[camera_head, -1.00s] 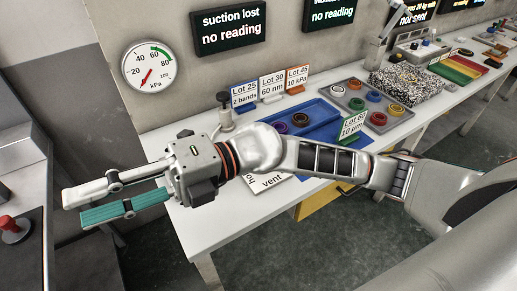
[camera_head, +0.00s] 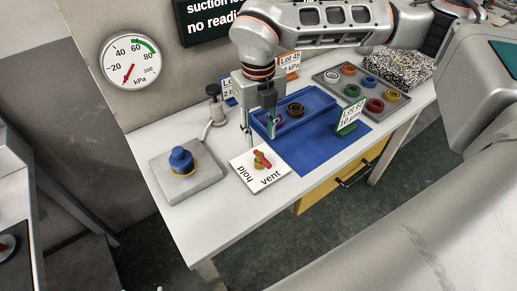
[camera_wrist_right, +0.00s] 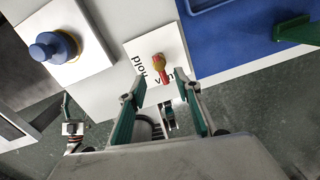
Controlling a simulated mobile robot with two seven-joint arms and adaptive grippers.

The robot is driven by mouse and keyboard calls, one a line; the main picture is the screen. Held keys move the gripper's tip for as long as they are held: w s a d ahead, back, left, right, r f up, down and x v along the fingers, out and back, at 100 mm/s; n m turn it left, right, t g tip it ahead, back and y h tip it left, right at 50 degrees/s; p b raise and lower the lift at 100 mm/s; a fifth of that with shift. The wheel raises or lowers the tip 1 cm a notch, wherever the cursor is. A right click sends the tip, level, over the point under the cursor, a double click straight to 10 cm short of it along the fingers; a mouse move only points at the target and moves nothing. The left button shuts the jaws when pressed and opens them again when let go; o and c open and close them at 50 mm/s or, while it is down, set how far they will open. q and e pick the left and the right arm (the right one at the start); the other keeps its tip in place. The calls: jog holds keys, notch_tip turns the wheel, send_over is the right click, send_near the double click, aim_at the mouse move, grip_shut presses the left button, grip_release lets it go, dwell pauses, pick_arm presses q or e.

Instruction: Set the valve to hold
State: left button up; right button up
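The valve (camera_head: 262,160) has a red bar handle on a brass-coloured body. It sits on a white plate (camera_head: 240,162) lettered "hold" and "vent", near the table's front edge. In the wrist view the valve (camera_wrist_right: 160,68) shows ahead of my fingers, one end of its red bar toward the "vent" word. My right gripper (camera_head: 257,130) points down behind the valve, apart from it. In the wrist view my right gripper (camera_wrist_right: 160,98) is open, its green-padded fingers apart with nothing between them.
A blue knob (camera_head: 181,159) on a grey block stands left of the plate. A blue tray (camera_head: 318,98) with rings and a green-based Lot 60 card (camera_head: 350,118) lie to the right. The wall gauge (camera_head: 130,60) has its red needle low. A black-topped post (camera_head: 213,92) stands behind.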

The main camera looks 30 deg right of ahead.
aim_at(260, 155)
notch_tip(260, 155, down, 7)
jog(key=shift+f, duration=0.1)
dwell(0.3)
grip_shut()
